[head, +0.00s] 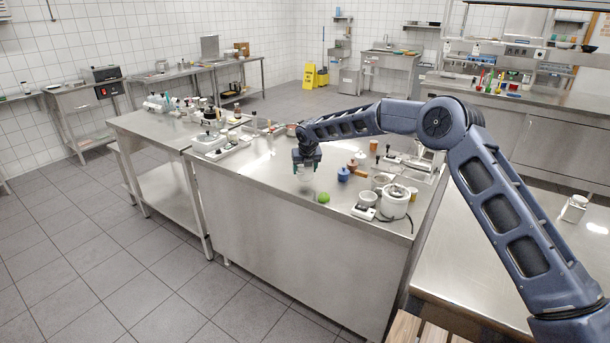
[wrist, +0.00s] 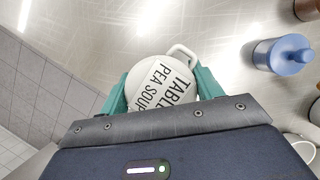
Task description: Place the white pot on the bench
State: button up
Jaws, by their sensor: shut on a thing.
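My gripper (head: 306,157) points down over the steel bench (head: 262,177), near its long front edge. In the wrist view, its teal fingers (wrist: 161,92) stand on either side of a round white pot (wrist: 150,75) and are shut on it. The pot has black lettering reading "TABLE PEA SOUP" and a white loop handle at its upper right. In the head view, only a pale bit of the pot (head: 306,175) shows under the gripper. I cannot tell whether its base touches the steel.
A blue jar (head: 343,174) stands right of the gripper, with a green ball (head: 324,198) in front. A white cooker (head: 395,202) sits at the bench's right end. Several small items crowd the left end. Bare steel lies left of the gripper.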

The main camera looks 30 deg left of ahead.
jog(key=shift+f, duration=1.3)
jog(key=o, duration=1.2)
jog(key=shift+f, duration=0.1)
jog(key=v, duration=1.2)
